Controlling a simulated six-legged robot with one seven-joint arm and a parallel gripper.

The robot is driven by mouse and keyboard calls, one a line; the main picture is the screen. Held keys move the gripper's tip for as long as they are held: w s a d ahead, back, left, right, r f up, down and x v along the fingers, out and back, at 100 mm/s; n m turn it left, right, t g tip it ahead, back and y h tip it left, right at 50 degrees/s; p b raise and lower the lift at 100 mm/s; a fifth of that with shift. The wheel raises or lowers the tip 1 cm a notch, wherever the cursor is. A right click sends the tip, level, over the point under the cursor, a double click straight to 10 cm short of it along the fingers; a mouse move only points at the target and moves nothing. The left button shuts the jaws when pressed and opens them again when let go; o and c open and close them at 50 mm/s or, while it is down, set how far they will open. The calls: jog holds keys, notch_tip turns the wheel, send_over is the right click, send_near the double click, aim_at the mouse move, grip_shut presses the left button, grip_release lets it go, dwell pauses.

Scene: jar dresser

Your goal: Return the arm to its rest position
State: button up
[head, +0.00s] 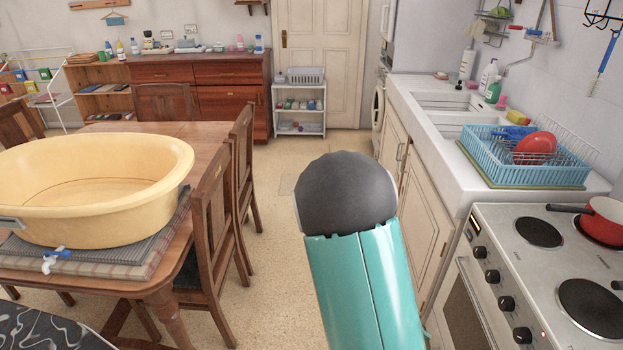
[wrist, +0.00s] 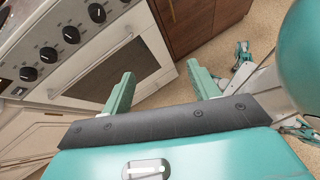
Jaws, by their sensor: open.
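My gripper (wrist: 160,90) shows in the wrist view with its two teal fingers spread wide apart. It is open, and nothing is between the fingers. Behind the fingers are the oven front and the floor. In the head view my teal arm with a dark grey rounded joint rises from the bottom centre, over the floor between the table and the stove. The gripper itself does not show in the head view.
A wooden table (head: 150,290) with a yellow tub (head: 90,215) stands at left, with chairs beside it. The stove (head: 500,225) and sink counter (head: 440,135) line the right. A dresser (head: 225,100) stands at the back. Floor (head: 290,165) between is clear.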

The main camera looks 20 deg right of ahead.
jog(key=w+a+r+m+t+y, duration=0.2)
jog(key=a+r+m+t+y, duration=0.2)
jog(key=a+r, duration=0.7)
jog(key=w+a+r+m+t+y, duration=0.1)
jog(key=a+r+m+t+y, duration=0.3)
jog(key=r, duration=1.2)
jog(key=a+t, duration=0.4)
jog(key=a, duration=0.3)
jog(key=shift+w+t+y, duration=0.3)
jog(key=shift+w+t, duration=0.05)
jog(key=shift+t, duration=0.05)
jog(key=c, duration=0.5)
jog(key=shift+d, duration=0.1)
jog(key=shift+d+m, duration=0.1)
jog(key=shift+m, duration=0.2)
